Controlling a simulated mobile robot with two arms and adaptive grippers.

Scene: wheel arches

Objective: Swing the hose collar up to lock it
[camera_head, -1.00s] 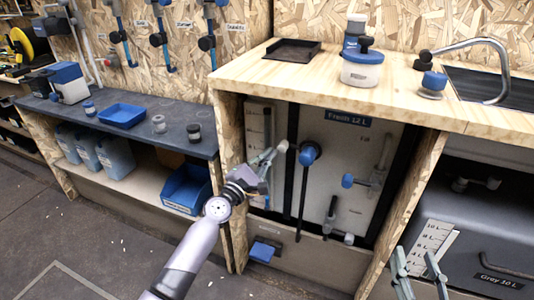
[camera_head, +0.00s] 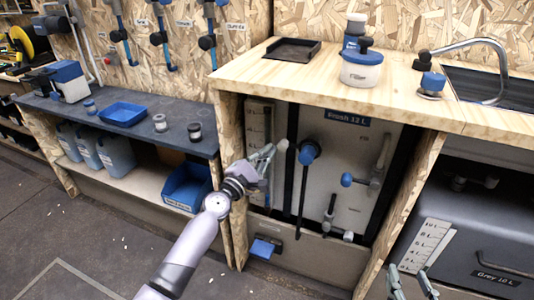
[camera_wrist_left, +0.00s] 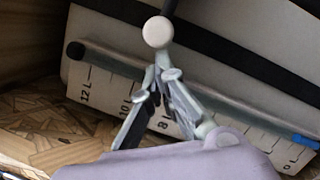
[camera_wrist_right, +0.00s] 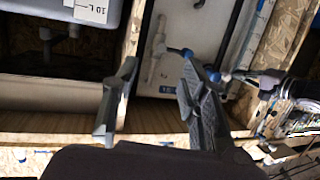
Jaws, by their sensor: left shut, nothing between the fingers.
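The Fresh 12 L tank (camera_head: 343,185) stands in the open bay under the wooden counter. A blue round fitting (camera_head: 308,152), which looks like the hose collar, sits on its front with a dark hose (camera_head: 302,205) hanging down. A pale round knob (camera_head: 282,146) is just left of the fitting; it also shows in the left wrist view (camera_wrist_left: 157,32), with a dark rod behind it. My left gripper (camera_head: 268,153) is shut and empty, its fingertips close below the knob; I cannot tell whether they touch. My right gripper (camera_head: 408,272) is open and empty at the lower right.
A blue-handled valve (camera_head: 347,180) and a lower pipe fitting (camera_head: 330,215) sit right of the hose. Wooden uprights (camera_head: 400,215) bound the bay. The Grey 10 L tank (camera_head: 470,235) is at the right. A blue bin (camera_head: 187,187) is left of the bay.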

